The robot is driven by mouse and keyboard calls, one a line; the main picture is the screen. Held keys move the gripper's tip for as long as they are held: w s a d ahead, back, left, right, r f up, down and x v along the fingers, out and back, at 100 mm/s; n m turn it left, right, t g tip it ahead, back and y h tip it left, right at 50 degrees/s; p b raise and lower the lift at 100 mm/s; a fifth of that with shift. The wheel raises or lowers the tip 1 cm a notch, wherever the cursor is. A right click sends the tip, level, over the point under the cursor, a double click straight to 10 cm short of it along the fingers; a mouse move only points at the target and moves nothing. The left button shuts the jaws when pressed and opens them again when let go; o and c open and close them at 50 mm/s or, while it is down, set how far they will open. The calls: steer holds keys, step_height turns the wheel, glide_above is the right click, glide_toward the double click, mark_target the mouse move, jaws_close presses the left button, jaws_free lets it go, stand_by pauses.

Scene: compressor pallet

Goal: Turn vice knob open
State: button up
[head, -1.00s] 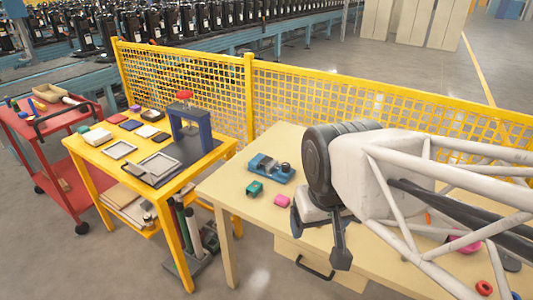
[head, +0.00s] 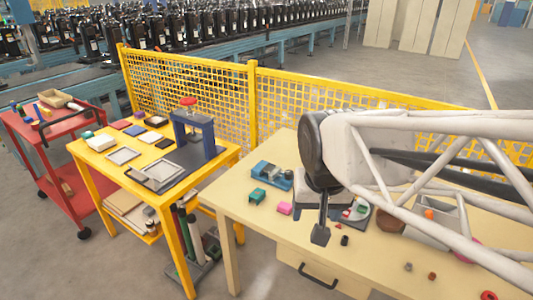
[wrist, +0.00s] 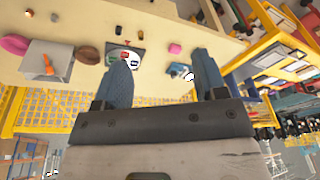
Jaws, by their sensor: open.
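A small blue vice (head: 271,176) with a grey metal part and a dark round part at its right end sits on the light wooden table (head: 238,203). I cannot clearly tell which part is its knob. My gripper (head: 320,236) hangs above the table, to the right of the vice in the head view and apart from it. In the wrist view my gripper (wrist: 163,68) has its two blue-grey fingers spread wide with nothing held between them. The vice (wrist: 177,70) shows beyond them, close beside the right finger, which may hide part of it.
A teal block (head: 257,195) and a pink block (head: 284,208) lie just in front of the vice. A dark tray with small parts (wrist: 124,50) is beside it. A yellow mesh fence (head: 300,95) runs behind. A yellow table (head: 100,170) with a blue frame stands left.

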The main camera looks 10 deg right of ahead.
steer(key=w+d+m, duration=0.2)
steer(key=w+m, duration=0.5)
steer(key=w, duration=0.6)
steer(key=m+g, duration=0.2)
steer(key=m, duration=1.8)
glide_above(289, 172)
step_height(289, 172, down, 20)
steer(key=shift+w+f, duration=0.1)
steer(key=shift+f, duration=0.05)
steer(key=shift+f, duration=3.9)
